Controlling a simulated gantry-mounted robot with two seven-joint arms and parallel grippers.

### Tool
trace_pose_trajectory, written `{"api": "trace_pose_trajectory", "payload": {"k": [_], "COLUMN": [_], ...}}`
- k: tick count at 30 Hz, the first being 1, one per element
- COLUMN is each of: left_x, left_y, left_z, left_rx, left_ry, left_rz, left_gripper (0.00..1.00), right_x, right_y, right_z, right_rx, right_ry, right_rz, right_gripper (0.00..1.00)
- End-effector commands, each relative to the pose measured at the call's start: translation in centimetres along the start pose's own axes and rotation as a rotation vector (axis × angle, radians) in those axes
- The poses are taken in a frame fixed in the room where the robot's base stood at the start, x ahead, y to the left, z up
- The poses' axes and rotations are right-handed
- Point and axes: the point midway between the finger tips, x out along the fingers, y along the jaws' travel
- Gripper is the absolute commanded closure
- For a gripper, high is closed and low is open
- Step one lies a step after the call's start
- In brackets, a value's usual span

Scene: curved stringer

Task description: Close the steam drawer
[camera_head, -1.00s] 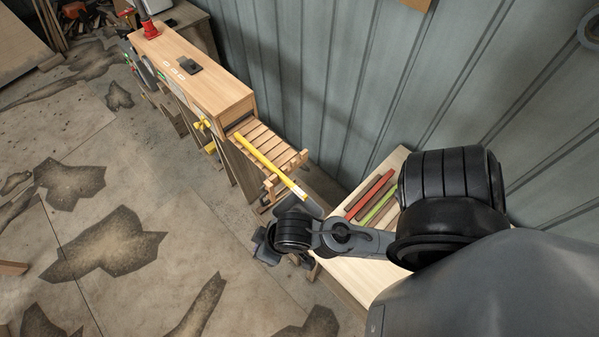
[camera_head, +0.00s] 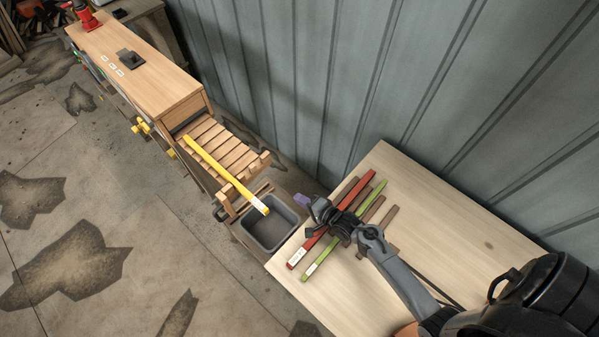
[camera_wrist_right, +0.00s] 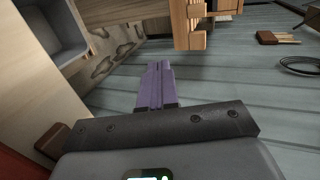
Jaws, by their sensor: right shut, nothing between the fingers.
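The steam drawer (camera_head: 219,146) is a slatted wooden tray that sticks out of the near end of the long wooden steam box (camera_head: 141,70). A yellow strip (camera_head: 225,173) lies along it, its labelled end reaching past the drawer's front. My left gripper is not in view.
A grey bin (camera_head: 268,238) stands below the drawer's front, left of the wooden table (camera_head: 450,240). Red, green and brown strips (camera_head: 313,262) lie on the table under my right arm. A corrugated wall (camera_head: 400,90) runs behind. Open floor lies at the left.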

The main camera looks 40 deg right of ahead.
Motion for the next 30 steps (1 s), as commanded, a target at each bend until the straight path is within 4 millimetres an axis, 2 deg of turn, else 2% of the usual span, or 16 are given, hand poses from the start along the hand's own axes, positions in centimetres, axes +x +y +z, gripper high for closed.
{"api": "trace_pose_trajectory", "payload": {"k": [1,3,10,17,30], "left_x": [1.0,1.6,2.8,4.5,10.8], "left_y": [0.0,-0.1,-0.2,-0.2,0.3], "left_z": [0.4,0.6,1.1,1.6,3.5], "left_rx": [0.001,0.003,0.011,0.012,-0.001], "left_ry": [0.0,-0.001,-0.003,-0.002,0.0], "left_rz": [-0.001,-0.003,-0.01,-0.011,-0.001], "left_gripper": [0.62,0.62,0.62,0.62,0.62], "right_x": [0.9,1.6,3.2,5.1,11.6], "right_y": [0.3,0.0,-1.1,-1.1,-1.2], "right_z": [-0.3,-0.6,-1.0,-1.0,-1.1], "right_rx": [0.004,0.005,0.001,0.0,-0.001], "right_ry": [0.006,0.012,0.016,0.016,0.015], "right_rz": [-0.011,-0.025,-0.058,-0.062,-0.062], "right_gripper": [1.0,1.0,1.0,1.0,1.0]}}
